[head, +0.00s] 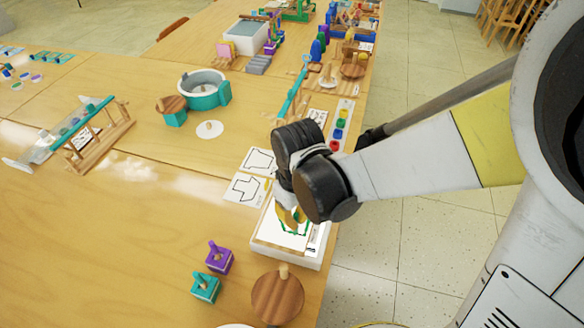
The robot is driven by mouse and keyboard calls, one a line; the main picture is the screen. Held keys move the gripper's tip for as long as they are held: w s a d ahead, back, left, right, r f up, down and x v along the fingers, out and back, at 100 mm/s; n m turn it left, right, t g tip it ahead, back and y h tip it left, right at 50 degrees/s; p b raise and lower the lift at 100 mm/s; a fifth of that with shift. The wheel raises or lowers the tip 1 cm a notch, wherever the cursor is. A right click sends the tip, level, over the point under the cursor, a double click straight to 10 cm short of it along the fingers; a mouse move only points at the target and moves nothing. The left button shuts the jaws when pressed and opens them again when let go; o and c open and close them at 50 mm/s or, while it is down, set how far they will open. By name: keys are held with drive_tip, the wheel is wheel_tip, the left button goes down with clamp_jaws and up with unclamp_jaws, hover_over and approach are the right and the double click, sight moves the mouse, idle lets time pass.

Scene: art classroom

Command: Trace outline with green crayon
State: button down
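A white tray (288,257) stands near the table's right edge with a white sheet (272,232) in it. Green lines (304,229) show on the sheet, partly covered by my gripper. My gripper (291,217) points down over the tray, with its tips close to the sheet. My dark wrist and the steep view hide most of the fingers, so I cannot tell whether they are open or shut. I cannot make out a green crayon apart from the green marks at the tips. Whether the tips touch the paper is unclear.
Two outline cards, one upper (259,161) and one lower (247,189), lie behind the tray. A purple block (219,260), a teal block (206,290) and a round wooden lid (278,299) stand in front.

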drive_tip(key=shift+s+d, duration=0.15)
drive_tip(key=shift+d, duration=0.2)
drive_tip(key=shift+s+d, duration=0.1)
drive_tip(key=shift+d, duration=0.15)
drive_tip(key=shift+r, duration=0.15)
idle(0.7)
wheel_tip(320, 180, up, 4)
drive_tip(key=p, duration=0.3)
idle(0.5)
